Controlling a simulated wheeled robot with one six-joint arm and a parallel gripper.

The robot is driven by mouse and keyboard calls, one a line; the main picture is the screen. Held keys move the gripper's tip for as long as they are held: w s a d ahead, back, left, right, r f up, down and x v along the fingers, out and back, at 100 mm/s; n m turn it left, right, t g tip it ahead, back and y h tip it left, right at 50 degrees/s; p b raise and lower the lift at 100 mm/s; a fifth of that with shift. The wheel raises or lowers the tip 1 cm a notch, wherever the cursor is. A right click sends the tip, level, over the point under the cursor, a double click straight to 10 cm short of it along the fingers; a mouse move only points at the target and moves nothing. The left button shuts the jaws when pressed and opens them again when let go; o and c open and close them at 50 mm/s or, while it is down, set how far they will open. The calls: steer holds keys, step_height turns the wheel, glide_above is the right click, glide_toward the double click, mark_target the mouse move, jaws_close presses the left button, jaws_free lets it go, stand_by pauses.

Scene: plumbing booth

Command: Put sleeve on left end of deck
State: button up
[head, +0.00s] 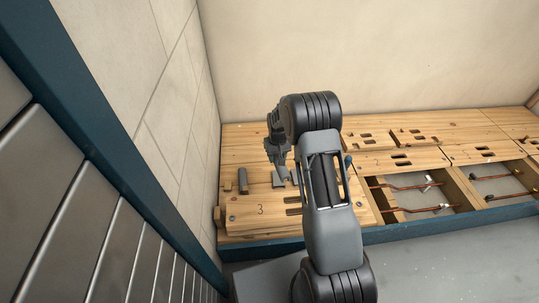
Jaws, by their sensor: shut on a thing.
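The deck (250,222) is a light wooden board marked 3 at the left end of the bench. A dark grey bar (242,180) lies near its left end, beside a small wooden block (227,186). My gripper (286,176) points down over the middle of the deck, to the right of the bar. It is shut on a small grey piece (294,178), which may be the sleeve; the fingers partly hide it. Another short grey piece (278,180) shows just left of the fingertips. My arm hides the right part of the deck.
A pale wall (330,60) stands behind the bench, and a tiled wall (180,90) stands close on the left. To the right are slotted wooden boards (410,137) and open bays with copper pipes (405,187). The deck's front left is mostly bare.

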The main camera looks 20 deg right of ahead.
steer(key=w+a+f+b, duration=0.2)
steer(key=w+f+b, duration=0.1)
steer(key=w+f, duration=0.4)
steer(key=m+b, duration=0.2)
steer(key=b, duration=0.3)
glide_above(258, 175)
step_height(258, 175, down, 9)
steer(key=shift+w+d+f+b, duration=0.1)
steer(key=shift+f+b, duration=0.6)
steer(key=shift+f, duration=0.6)
steer(key=shift+w+f+b, duration=0.1)
steer(key=shift+f+b, duration=0.55)
steer(key=shift+f, duration=0.6)
steer(key=shift+s, duration=0.15)
steer(key=shift+f, duration=0.1)
steer(key=shift+f, duration=1.3)
steer(key=shift+f, duration=0.35)
